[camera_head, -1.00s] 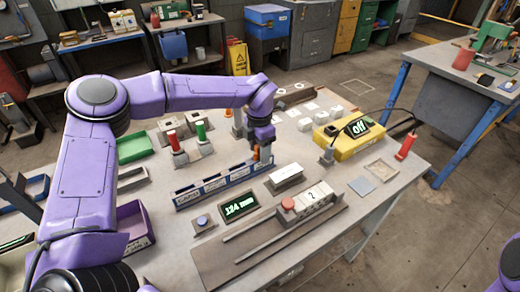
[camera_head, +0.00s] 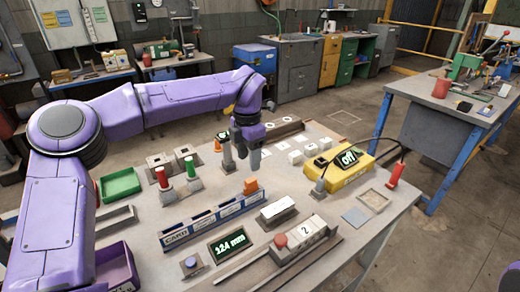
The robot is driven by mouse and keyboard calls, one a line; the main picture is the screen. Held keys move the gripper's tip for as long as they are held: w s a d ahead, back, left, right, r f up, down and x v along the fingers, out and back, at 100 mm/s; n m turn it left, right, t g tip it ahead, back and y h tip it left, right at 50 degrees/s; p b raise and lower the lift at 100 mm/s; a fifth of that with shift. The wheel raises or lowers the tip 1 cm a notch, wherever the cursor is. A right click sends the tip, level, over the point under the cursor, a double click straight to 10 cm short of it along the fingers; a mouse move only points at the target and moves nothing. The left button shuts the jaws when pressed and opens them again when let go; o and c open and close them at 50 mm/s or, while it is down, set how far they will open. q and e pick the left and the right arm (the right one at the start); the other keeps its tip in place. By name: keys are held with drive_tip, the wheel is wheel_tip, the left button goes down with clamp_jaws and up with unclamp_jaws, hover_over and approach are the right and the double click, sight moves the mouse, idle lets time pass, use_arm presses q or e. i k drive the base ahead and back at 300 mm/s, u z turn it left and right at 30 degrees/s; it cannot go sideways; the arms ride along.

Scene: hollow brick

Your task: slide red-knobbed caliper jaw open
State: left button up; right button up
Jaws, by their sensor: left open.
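The caliper lies at the front of the table, with its red knob (camera_head: 280,240) on the jaw at the left end of a row of pale blocks, one marked 2 (camera_head: 306,230). Its long rail (camera_head: 245,268) runs to the lower left of the knob. A display (camera_head: 229,243) beside it reads 124 mm in green. My left gripper (camera_head: 244,158) is open, raised beyond the blue rack, well behind and apart from the knob. Its fingers partly overlap grey things behind them. My right gripper is not in view; only a purple part of mine shows at the lower right corner.
A white-topped block (camera_head: 277,208) sits behind the knob. A yellow box (camera_head: 345,172) reading off stands right. A blue button (camera_head: 190,262) is left of the display.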

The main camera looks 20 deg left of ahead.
sight(278, 252)
drive_tip(key=k, duration=1.5)
